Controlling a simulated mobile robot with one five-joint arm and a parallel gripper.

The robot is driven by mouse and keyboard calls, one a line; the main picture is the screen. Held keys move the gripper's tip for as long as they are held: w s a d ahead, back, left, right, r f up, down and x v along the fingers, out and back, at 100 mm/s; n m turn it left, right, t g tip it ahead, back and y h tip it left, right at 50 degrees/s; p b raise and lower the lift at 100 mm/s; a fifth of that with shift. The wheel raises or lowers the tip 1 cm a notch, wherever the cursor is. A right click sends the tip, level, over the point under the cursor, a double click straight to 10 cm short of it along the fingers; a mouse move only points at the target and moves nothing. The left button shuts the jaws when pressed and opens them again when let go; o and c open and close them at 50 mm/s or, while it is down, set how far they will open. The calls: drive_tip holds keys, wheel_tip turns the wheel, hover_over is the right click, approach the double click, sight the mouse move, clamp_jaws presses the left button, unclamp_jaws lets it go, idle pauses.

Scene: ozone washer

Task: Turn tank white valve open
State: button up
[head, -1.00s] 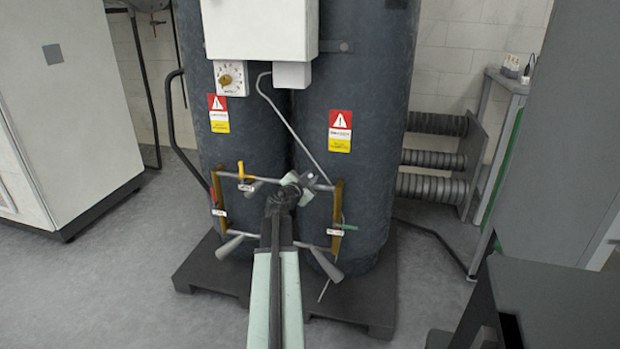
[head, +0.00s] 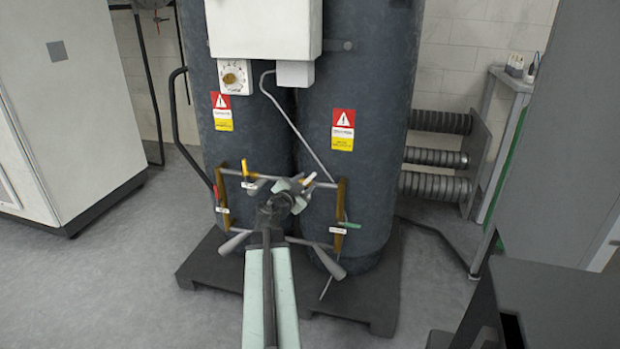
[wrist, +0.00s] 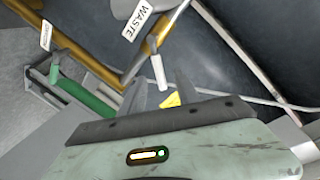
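The white valve handle (wrist: 158,72) is a short pale lever on the brassy pipe beside the WASTE tag (wrist: 145,20) in the wrist view. My gripper (wrist: 160,92) is open, with one dark finger on each side of the handle's free end. Whether either finger touches it is unclear. In the head view my gripper (head: 290,187) is at the upper pipe of the frame in front of the dark tanks (head: 365,100). A pale lever (head: 309,179), likely the same handle, shows just right of it; the gripper partly hides that area.
A green valve handle (head: 348,225) sits lower on the right brass pipe. A yellow handle (head: 245,168) and a red handle (head: 215,192) are at the left. A dark pallet (head: 215,265) lies under the tanks. A white cabinet (head: 65,110) stands left, with free floor between.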

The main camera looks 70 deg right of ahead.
drive_tip(key=shift+w+a+r, duration=0.1)
drive_tip(key=shift+a+r, duration=0.1)
drive_tip(key=shift+r, duration=0.05)
drive_tip(key=c, duration=0.6)
drive_tip(key=w+r+n+p, duration=0.1)
drive_tip(key=n+p, duration=0.1)
drive_tip(key=w+a+r+n+g+y+p, duration=0.1)
drive_tip(key=w+r+n+p, duration=0.1)
drive_tip(key=p, duration=0.1)
drive_tip(key=w+a+r+n+p, duration=0.1)
drive_tip(key=n+p, duration=0.1)
drive_tip(key=shift+w+r+g, duration=0.2)
drive_tip(key=shift+r+g, duration=0.15)
drive_tip(key=shift+g, duration=0.05)
clamp_jaws()
drive_tip(key=w+a+r+n+g+y+p, duration=0.2)
drive_tip(key=w+a+r+n+y+p, duration=0.15)
drive_tip(key=a+n+p, duration=0.35)
drive_tip(key=s+d+f+n+b, duration=0.2)
drive_tip(key=s+d+f+b, duration=0.4)
drive_tip(key=d, duration=0.5)
drive_tip(key=shift+f+h+b, duration=0.35)
drive_tip(key=shift+f+b, duration=0.3)
drive_tip(key=shift+b, duration=0.05)
